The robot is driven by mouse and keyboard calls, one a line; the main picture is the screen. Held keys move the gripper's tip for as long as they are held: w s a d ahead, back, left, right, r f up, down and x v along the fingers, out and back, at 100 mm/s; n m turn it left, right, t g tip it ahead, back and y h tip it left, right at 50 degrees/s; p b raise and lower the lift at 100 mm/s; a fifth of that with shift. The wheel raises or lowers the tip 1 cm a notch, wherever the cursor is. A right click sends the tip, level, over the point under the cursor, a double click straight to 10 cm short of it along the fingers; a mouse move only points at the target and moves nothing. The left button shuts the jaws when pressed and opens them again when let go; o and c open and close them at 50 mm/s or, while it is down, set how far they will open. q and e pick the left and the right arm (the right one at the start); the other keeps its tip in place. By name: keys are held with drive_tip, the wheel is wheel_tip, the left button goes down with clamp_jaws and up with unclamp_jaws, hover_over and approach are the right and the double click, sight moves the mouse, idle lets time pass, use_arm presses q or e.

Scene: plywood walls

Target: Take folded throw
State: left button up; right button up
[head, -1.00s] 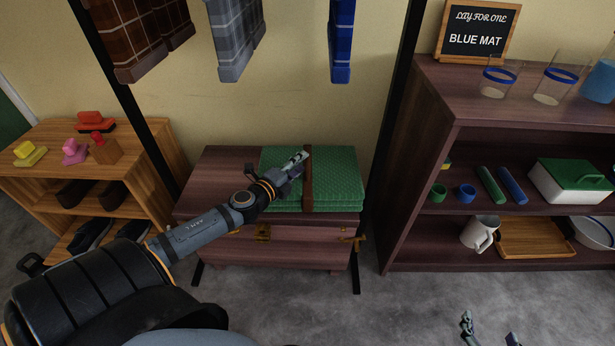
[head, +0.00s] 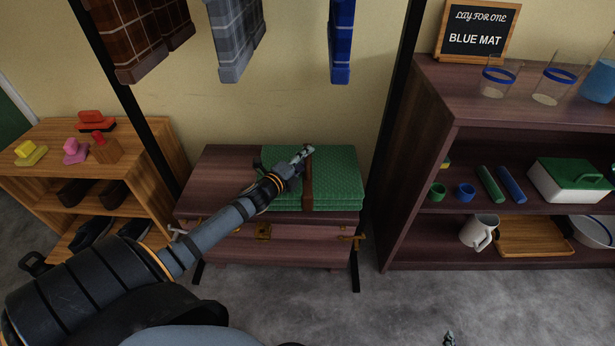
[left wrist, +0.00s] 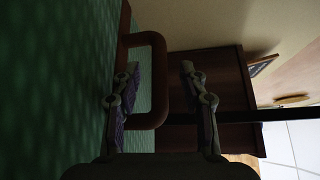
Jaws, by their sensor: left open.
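The folded throw (head: 338,178) is green and textured. It lies flat on a dark wooden chest (head: 222,168), with a brown strap (head: 308,192) around its middle. My left gripper (head: 303,155) is at the strap on top of the throw. In the left wrist view, the strap's brown handle (left wrist: 160,105) stands out from the green cloth. One side of it lies between the two open fingers (left wrist: 160,68), with visible space beside the right finger. Of my right gripper (head: 448,338) only a tip shows at the bottom edge.
A dark shelf (head: 440,120) with jars, rolls and a mug stands at the right. A wooden shoe rack (head: 130,165) stands at the left. Plaid cloths (head: 235,45) hang above the chest between black posts (head: 397,110).

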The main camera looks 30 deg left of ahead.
use_arm(q)
drive_tip(key=shift+w+f+b, duration=0.1)
drive_tip(key=shift+w+b, duration=0.3)
drive_tip(key=shift+b, duration=0.25)
drive_tip(key=shift+w+d+b, duration=0.1)
drive_tip(key=shift+w+b, duration=0.25)
drive_tip(key=shift+b, duration=0.35)
use_arm(e)
drive_tip(key=w+r+t, duration=0.4)
drive_tip(key=r+t, duration=0.2)
drive_tip(key=r, duration=0.6)
drive_tip(key=w+r+t, duration=0.3)
drive_tip(key=r+t, duration=0.3)
drive_tip(key=r, duration=0.7)
drive_tip(key=shift+w+d, duration=0.35)
drive_tip(key=shift+d, duration=0.05)
use_arm(q)
drive_tip(key=shift+c, duration=0.4)
clamp_jaws()
